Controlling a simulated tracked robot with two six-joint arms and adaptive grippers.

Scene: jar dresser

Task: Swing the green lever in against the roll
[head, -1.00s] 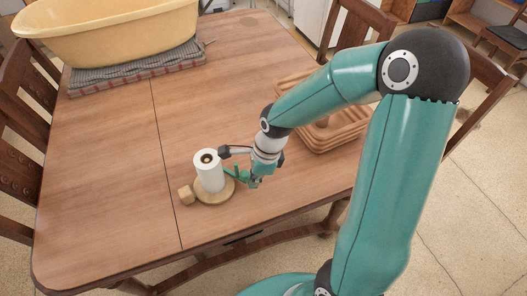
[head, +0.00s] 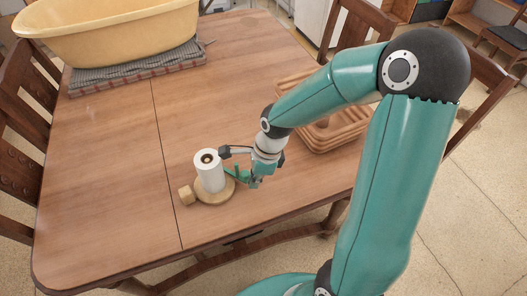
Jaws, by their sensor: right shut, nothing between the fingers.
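The white roll (head: 209,172) stands upright on a round wooden base (head: 215,196) near the table's front edge. The green lever (head: 237,172) is at the roll's right side, low by the base. My right gripper (head: 254,181) is shut and empty at the lever's outer end, to the right of the roll. The gripper partly hides that end of the lever. I cannot tell whether the lever touches the roll. My left gripper is not in view.
A small wooden block (head: 186,195) sits at the base's left side. A wooden tray (head: 336,128) lies behind my right arm. A yellow tub (head: 110,35) rests on a grey mat (head: 135,70) at the back left.

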